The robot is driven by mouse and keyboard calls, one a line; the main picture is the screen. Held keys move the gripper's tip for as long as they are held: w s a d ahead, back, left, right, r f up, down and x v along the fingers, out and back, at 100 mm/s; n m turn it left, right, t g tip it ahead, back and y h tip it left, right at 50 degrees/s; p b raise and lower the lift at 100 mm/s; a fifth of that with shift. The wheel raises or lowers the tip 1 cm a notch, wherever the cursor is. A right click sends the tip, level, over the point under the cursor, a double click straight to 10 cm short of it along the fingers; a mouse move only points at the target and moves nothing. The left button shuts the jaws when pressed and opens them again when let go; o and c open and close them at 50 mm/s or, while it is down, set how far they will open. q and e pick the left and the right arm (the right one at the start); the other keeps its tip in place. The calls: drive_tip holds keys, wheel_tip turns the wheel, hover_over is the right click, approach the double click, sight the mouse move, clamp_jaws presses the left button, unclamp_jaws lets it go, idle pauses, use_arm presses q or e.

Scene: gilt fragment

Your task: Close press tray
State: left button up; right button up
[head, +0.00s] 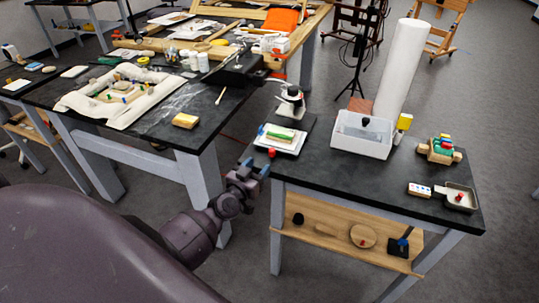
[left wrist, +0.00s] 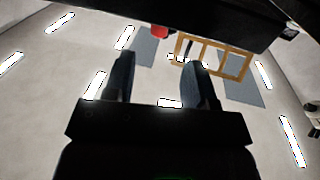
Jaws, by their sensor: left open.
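A red knob (head: 271,153) sits at the tray's front; a red shape, likely this knob (left wrist: 159,31), shows in the left wrist view. My left gripper (head: 257,167) is open and empty by the table's front left corner, below and apart from the knob. Its two fingers (left wrist: 162,75) are spread. My right gripper is out of view.
A white bin (head: 345,146), a wooden block rack (head: 438,150) and a small dish (head: 460,204) share the dark tabletop (head: 350,180). A wooden shelf (head: 335,225) is below. The left table (head: 150,122) stands close, across a narrow gap.

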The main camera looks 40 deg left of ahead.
sight(270, 153)
use_arm(q)
drive_tip(key=shift+w+a+b, duration=0.2)
drive_tip(key=shift+w+b, duration=0.2)
drive_tip(key=shift+w, duration=3.15)
clamp_jaws()
